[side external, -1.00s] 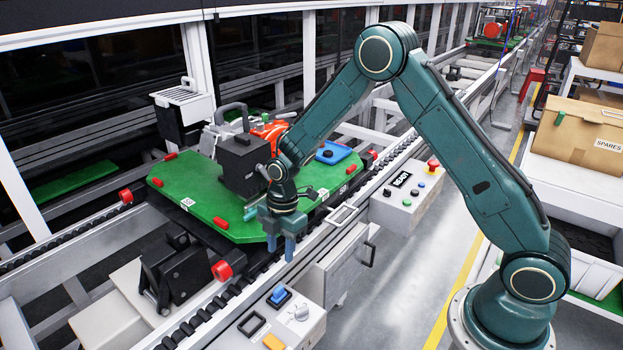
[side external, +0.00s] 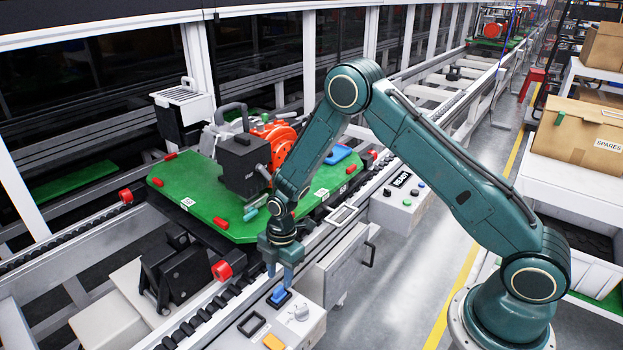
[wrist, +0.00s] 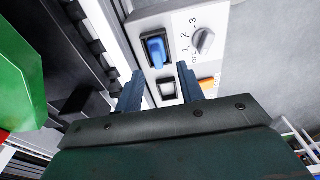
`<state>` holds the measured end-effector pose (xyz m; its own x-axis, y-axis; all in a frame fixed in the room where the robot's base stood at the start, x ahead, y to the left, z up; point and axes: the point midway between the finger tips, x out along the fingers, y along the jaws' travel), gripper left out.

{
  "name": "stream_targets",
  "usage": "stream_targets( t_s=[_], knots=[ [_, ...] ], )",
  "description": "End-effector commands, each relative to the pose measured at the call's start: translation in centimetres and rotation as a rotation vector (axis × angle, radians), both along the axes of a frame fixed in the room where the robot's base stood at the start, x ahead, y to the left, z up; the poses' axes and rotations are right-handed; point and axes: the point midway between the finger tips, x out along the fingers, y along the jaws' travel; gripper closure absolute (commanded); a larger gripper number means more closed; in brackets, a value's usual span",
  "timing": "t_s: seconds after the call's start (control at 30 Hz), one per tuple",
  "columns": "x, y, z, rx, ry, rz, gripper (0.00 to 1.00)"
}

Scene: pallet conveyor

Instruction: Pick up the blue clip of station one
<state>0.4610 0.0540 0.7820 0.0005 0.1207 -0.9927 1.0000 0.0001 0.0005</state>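The blue clip (side external: 279,293) sits in a dark holder on the light grey station box (side external: 310,325) beside the conveyor rail. It also shows in the wrist view (wrist: 156,50), upper middle, beyond the fingertips. My gripper (side external: 280,278) points down just above the clip in the side view. In the wrist view its two fingers (wrist: 160,88) are apart with nothing between them. The clip lies ahead of the gap between the fingers, and I see no contact.
The box also carries a rotary knob (wrist: 203,41), an empty dark frame (side external: 252,324) and an orange piece (side external: 273,342). The green pallet (side external: 200,205) with a red machine (side external: 277,140) stands on the conveyor to the left. A control box with buttons (side external: 396,208) is behind.

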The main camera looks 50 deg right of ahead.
Motion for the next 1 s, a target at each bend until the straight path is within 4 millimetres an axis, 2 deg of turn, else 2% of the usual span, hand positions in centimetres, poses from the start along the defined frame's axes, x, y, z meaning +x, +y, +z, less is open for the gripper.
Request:
stream_targets(
  t_s=[0.17,0.6,1.0],
  knots=[
    [0.1,0.0,-0.8,0.000,0.002,0.000,0.62],
    [0.4,0.4,-4.9,0.000,0.001,-0.001,0.62],
    [0.4,0.5,-5.1,0.000,0.000,-0.001,0.62]
  ],
)
